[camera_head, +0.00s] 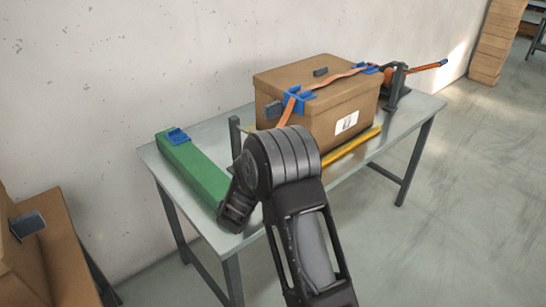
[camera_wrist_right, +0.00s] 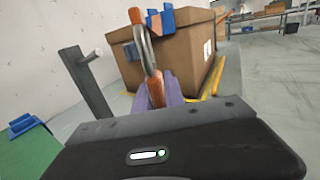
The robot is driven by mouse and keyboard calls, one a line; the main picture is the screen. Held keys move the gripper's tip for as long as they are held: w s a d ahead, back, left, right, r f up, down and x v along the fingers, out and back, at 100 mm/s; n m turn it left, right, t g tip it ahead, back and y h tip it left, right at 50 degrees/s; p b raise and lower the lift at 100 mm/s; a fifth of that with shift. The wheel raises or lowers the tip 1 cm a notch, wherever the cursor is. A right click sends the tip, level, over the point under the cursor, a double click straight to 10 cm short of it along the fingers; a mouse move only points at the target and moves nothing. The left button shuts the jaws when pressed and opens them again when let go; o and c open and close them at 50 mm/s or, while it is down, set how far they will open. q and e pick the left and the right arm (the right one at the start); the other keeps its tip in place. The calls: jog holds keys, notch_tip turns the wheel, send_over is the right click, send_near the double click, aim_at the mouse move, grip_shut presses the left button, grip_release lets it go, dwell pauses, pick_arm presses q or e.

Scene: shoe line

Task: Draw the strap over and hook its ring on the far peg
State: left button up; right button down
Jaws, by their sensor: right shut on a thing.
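An orange strap (camera_head: 338,78) runs over the top of a brown carton (camera_head: 343,127), through blue corner pieces, and down its left side until my right arm hides it. In the right wrist view, the strap (camera_wrist_right: 136,15) meets a grey metal ring (camera_wrist_right: 148,48). My right gripper (camera_wrist_right: 165,92) is shut on an orange tab (camera_wrist_right: 157,90) just below the ring. A grey post (camera_wrist_right: 84,82) with a short peg (camera_wrist_right: 92,56) stands left of the ring, apart from it. The post (camera_head: 235,135) is partly hidden in the head view. My left gripper is not in view.
The carton stands on a grey table (camera_head: 420,107). A green beam (camera_head: 195,170) with a blue piece lies at the table's left. A yellow bar (camera_head: 352,147) lies along the carton's front. A ratchet (camera_head: 395,85) stands at the right end. Another carton (camera_head: 40,265) is at lower left.

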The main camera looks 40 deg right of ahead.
jog(key=shift+w+r, duration=0.25)
jog(key=shift+r, duration=0.3)
jog(key=shift+w, duration=0.15)
jog(key=w+f+b, duration=0.1)
jog(key=w+b, duration=0.2)
jog(key=w, duration=0.7)
jog(key=shift+w, duration=0.2)
dwell(0.8)
